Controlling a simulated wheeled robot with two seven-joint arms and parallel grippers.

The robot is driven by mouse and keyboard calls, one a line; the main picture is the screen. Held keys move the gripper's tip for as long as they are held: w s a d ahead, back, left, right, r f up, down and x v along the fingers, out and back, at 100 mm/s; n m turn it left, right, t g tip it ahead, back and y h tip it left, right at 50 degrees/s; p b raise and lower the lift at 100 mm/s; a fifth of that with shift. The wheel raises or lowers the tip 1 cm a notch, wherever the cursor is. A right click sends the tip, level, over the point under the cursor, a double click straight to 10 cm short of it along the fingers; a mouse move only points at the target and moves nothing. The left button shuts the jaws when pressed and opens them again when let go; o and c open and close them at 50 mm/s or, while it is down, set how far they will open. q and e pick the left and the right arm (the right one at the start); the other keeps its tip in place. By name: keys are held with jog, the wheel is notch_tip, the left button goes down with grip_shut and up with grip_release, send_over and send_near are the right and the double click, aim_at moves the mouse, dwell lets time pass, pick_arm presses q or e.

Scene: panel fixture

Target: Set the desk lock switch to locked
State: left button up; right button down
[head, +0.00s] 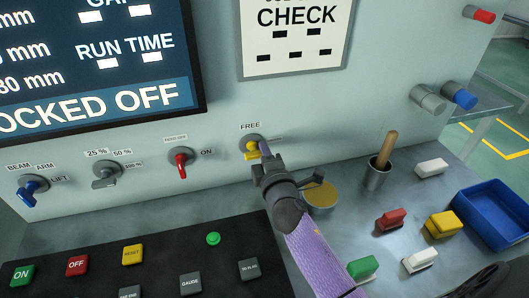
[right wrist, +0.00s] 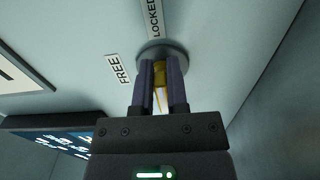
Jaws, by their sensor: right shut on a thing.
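The desk lock switch is a yellow handle (head: 250,147) on a round grey base on the upright panel in the head view. A FREE label (head: 250,126) sits above it; the label to its right is mostly hidden by my gripper. In the right wrist view, the yellow handle (right wrist: 161,74) lies between my fingers, with the FREE label (right wrist: 117,69) and the LOCKED label (right wrist: 155,18) beside the base. My right gripper (head: 260,149) is shut on the handle; its fingers also show in the right wrist view (right wrist: 161,80). The handle's exact setting is hard to tell.
A red switch (head: 181,165), a grey switch (head: 105,175) and a blue switch (head: 31,192) are to the left. A black button panel (head: 165,245) lies below. A blue bin (head: 492,212), a cup with a wooden handle (head: 377,175) and several coloured blocks stand right.

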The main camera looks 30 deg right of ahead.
jog(key=shift+f, duration=0.1)
jog(key=c, duration=0.6)
grip_release()
jog(key=shift+c, duration=0.2)
jog(key=p+v, duration=0.1)
jog(key=v, duration=0.9)
